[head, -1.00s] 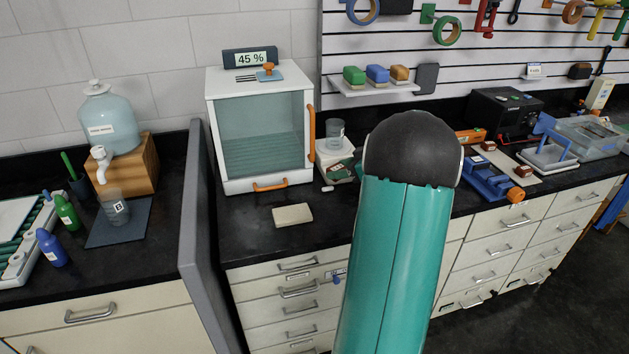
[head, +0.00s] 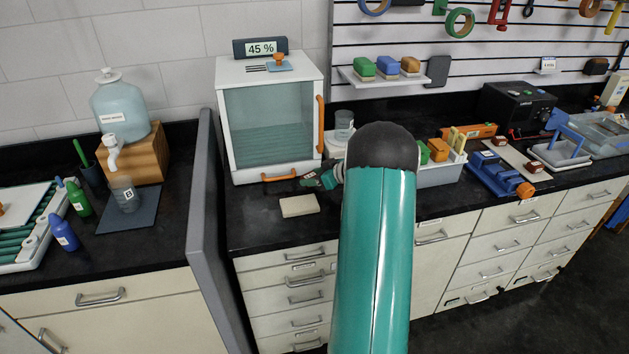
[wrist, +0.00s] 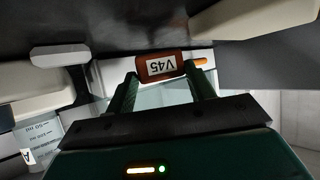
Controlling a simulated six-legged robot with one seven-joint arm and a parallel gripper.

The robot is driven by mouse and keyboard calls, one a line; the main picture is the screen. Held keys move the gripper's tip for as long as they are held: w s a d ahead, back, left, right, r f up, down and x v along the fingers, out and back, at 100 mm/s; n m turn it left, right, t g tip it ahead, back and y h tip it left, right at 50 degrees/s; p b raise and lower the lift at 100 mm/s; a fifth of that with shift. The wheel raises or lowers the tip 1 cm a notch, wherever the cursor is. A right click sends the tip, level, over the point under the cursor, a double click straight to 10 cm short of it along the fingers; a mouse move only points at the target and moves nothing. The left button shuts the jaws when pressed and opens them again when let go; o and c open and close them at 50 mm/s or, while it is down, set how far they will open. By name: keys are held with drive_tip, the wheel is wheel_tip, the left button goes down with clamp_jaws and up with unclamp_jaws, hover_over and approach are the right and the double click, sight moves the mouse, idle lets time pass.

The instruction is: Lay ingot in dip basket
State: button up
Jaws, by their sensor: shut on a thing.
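My gripper (wrist: 160,84) is shut on a brown ingot (wrist: 178,67) with a white label reading V45, upside down in the wrist view. In the head view my gripper (head: 309,183) is in front of the white cabinet's lower right corner, above the black bench; the ingot is too small to make out there. A shallow grey basket with a blue handle (head: 556,156), which looks like the dip basket, stands far to the right on the bench, well apart from my gripper.
A pale block (head: 299,206) lies near the gripper. My arm hides part of a grey bin (head: 440,175) of coloured blocks. Between it and the basket are a blue vise (head: 497,174) and a pale strip (head: 515,160) with brown blocks. A clear tank (head: 598,142) stands beyond the basket.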

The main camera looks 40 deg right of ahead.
drive_tip(key=shift+f, duration=0.6)
drive_tip(key=shift+f, duration=0.1)
drive_tip(key=o, duration=1.3)
drive_tip(key=shift+f, duration=0.1)
